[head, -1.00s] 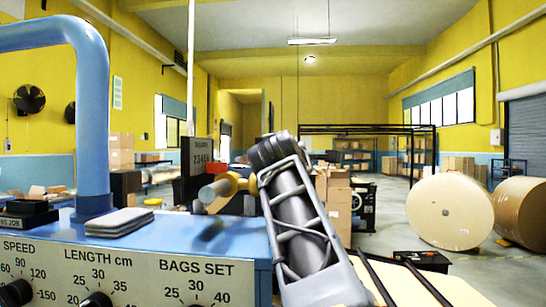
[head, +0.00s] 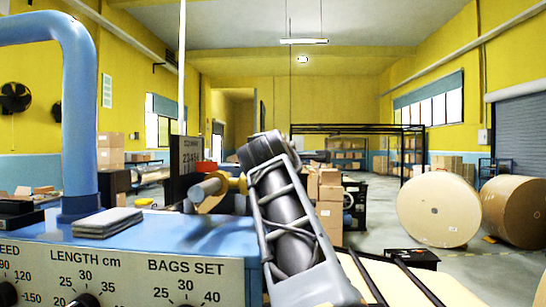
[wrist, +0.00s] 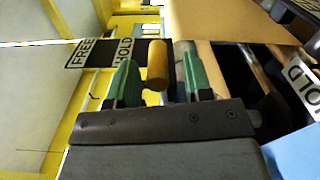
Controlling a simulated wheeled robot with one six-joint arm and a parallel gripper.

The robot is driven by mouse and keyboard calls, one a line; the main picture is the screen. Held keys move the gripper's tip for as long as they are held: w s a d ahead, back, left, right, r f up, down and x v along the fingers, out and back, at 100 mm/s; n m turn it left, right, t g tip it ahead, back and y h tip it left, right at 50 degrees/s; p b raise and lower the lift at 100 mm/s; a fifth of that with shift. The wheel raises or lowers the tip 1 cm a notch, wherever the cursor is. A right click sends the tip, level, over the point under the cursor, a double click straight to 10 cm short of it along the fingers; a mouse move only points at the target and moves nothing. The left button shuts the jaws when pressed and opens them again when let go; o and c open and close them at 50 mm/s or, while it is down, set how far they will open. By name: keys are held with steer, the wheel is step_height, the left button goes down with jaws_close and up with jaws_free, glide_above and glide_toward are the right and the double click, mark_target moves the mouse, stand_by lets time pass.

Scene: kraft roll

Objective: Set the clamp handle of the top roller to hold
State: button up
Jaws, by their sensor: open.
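The clamp handle (wrist: 157,64), a short yellow-brown cylinder, shows in the upper middle of the wrist view. A label plate (wrist: 104,51) with the words FREE and HOLD is beside it, to its left. My gripper (wrist: 160,78) has two green fingers, open, one on each side of the handle. A gap shows on both sides, so the handle is not gripped. In the head view my arm hides most of this area, and I cannot make out the gripper or the label there.
A second HOLD label (wrist: 304,82) is at the right edge of the wrist view. In the head view, the blue machine (head: 205,235) with its dial panel fills the lower left, and a grey pad (head: 107,222) lies on it. Large paper rolls (head: 438,210) stand on the floor at right.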

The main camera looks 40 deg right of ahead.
steer(key=b+v, duration=0.3)
steer(key=v, duration=1.1)
steer(key=shift+b, duration=0.4)
steer(key=shift+w, duration=0.1)
